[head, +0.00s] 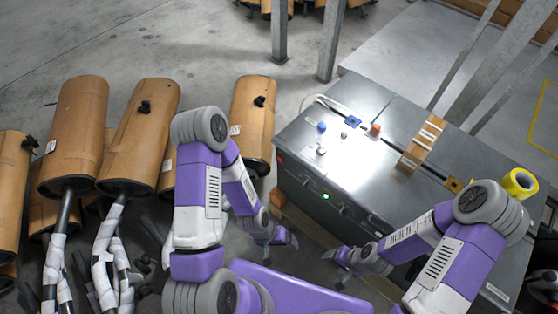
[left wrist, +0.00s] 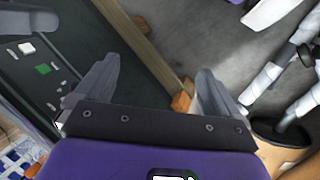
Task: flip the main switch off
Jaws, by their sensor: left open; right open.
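The grey metal cabinet (head: 310,180) stands right of centre in the head view, with a lit green light (head: 326,196) on its front face. Small dark controls (head: 344,209) sit beside the light; I cannot tell which is the main switch or how it is set. In the left wrist view the dark front panel (left wrist: 85,45) shows at the left, with a green square (left wrist: 43,69) and small white parts (left wrist: 26,47). My left gripper (head: 288,240) is open and empty, low in front of the cabinet; its fingers (left wrist: 160,66) are spread. My right gripper (head: 333,265) is open, in front of the cabinet's lower front.
Several brown mufflers (head: 75,135) with wrapped pipes stand at the left, one (head: 253,115) close to the cabinet. Yellow tape (head: 519,182), a striped wooden block (head: 422,142) and small coloured parts (head: 351,121) lie on the cabinet top. Grey posts (head: 329,40) rise behind.

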